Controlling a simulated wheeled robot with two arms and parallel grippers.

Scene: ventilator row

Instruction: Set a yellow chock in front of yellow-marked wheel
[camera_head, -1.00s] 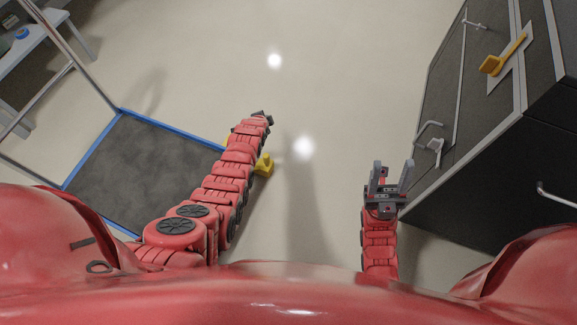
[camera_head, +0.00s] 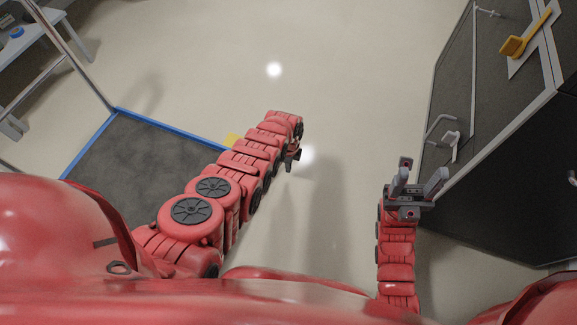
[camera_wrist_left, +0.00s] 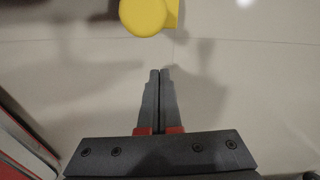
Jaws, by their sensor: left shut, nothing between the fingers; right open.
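A yellow chock with a rounded knob (camera_wrist_left: 147,14) shows at the top edge of the left wrist view, partly cut off, over the pale floor. My left arm hides it in the head view. My left gripper (camera_wrist_left: 159,72) is shut and empty, its fingertips apart from the chock; in the head view it shows at the arm's end (camera_head: 292,157). My right gripper (camera_head: 417,182) is open and empty.
The cart has a dark deck with a blue rim (camera_head: 172,125) and metal posts. A dark cabinet (camera_head: 480,180) stands at the right, with a yellow-handled item (camera_head: 526,37) on it. A white table (camera_head: 28,62) is at the upper left. The middle floor is clear.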

